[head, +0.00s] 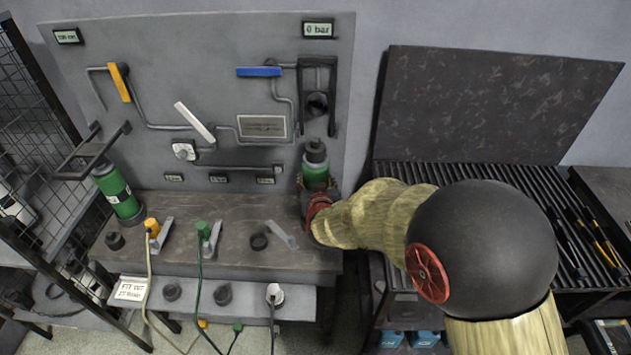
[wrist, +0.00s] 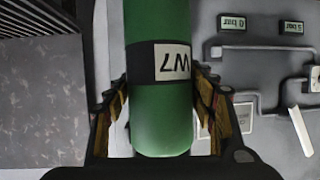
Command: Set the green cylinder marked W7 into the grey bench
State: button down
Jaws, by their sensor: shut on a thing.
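My gripper (head: 318,190) is shut on the green cylinder (head: 315,172), with its fingers on either side of it. The wrist view also shows the cylinder (wrist: 160,110), its dark band and its white label reading W7 upside down. In the head view it is about upright, black cap up, at the right end of the grey bench (head: 240,75). A black bracket with a round fitting (head: 317,103) is on the panel just above the cap. The cap looks apart from the fitting. My gripper hides the cylinder's lower end, so I cannot tell whether it touches the benchtop.
Another green cylinder (head: 118,192) stands at the bench's left under a black bracket. Yellow (head: 122,82), white (head: 195,122) and blue (head: 259,71) levers stick out from the panel. Hoses (head: 199,270) hang over the front. A card (head: 131,289) reads FIT W7. A slatted table (head: 480,180) is at right.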

jog(key=shift+w+f+b, duration=0.1)
jog(key=shift+f+b, duration=1.7)
jog(key=shift+f, duration=0.4)
jog(key=c, duration=1)
grip_release()
jog(key=o, duration=0.4)
jog(key=shift+f, duration=0.2)
jog(key=shift+c, duration=0.2)
jog(key=shift+o, duration=0.2)
jog(key=shift+s+f, duration=0.25)
jog(key=shift+f, duration=0.1)
jog(key=v, duration=1.2)
jog(key=shift+r, duration=0.3)
jog(key=shift+w, duration=0.1)
